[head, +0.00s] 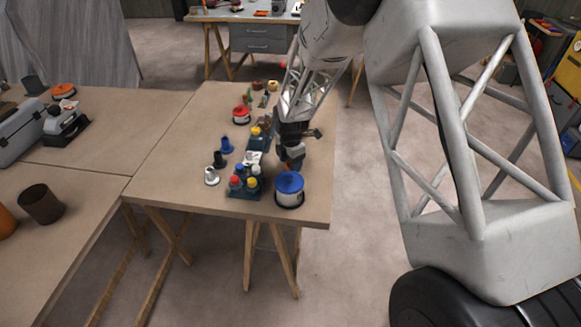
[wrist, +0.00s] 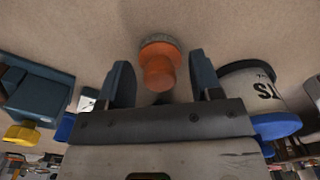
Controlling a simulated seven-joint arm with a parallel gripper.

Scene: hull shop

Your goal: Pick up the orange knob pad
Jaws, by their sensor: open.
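The orange knob pad (wrist: 159,72) shows in the wrist view, an orange round knob on a grey, rough-looking disc, against the tan tabletop. My gripper (wrist: 160,64) is open, with one dark blue-grey finger on each side of the knob and a visible gap on both sides. In the head view my gripper (head: 290,160) is low over the right part of the table, just behind a white can with a blue lid (head: 289,189). The pad is mostly hidden there by the gripper. I cannot tell whether the fingertips touch the table.
The blue-lidded can (wrist: 255,95) is close beside the right finger in the wrist view. A blue tray (head: 245,193) of capped bottles stands left of the gripper. Small spools (head: 226,146) and a red-lidded can (head: 241,115) stand farther left.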

